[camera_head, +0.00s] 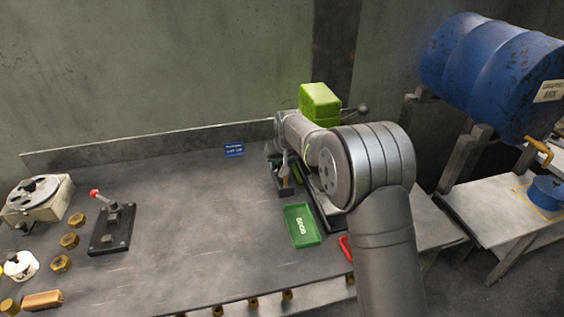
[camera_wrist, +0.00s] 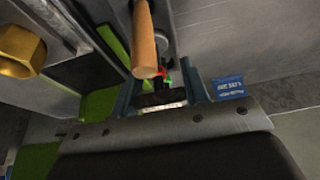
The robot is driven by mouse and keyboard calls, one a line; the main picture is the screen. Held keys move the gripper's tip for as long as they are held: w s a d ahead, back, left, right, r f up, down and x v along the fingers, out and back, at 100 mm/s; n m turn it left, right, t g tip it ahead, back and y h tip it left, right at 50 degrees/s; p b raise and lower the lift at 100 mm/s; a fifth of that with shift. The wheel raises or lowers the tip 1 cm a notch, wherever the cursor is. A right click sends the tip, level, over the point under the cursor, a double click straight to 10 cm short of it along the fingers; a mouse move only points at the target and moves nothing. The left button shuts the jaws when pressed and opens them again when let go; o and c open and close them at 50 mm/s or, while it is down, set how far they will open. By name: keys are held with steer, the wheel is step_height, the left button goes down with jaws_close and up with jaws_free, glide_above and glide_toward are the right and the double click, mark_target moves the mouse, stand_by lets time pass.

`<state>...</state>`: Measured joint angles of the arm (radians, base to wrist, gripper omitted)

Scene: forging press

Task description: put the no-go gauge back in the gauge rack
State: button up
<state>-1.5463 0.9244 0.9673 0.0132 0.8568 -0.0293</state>
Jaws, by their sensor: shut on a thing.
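My gripper (camera_wrist: 162,92) is shut on a small dark piece with red and green marks, which looks like the no-go gauge (camera_wrist: 160,99); its shape is mostly hidden. A wooden handle (camera_wrist: 145,42) stands close in front of it in the wrist view and covers part of it. In the head view a dark rack-like holder (camera_head: 286,190) stands on the bench beside my arm, with an orange-brown handle at it. My arm hides much of that spot, and I cannot tell whether the gauge touches the holder.
A green GOOD tray (camera_head: 302,226) lies in front of the holder, with a red tray edge (camera_head: 346,247) beside it. A green block (camera_head: 319,103) rises behind my arm. The bench middle is clear. A brass nut (camera_wrist: 20,50) shows close by.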

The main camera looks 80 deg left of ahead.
steer(key=shift+f, duration=0.75)
stand_by(0.3)
steer(key=o, duration=1.2)
steer(key=shift+v, duration=3.45)
steer(key=shift+r, duration=1.5)
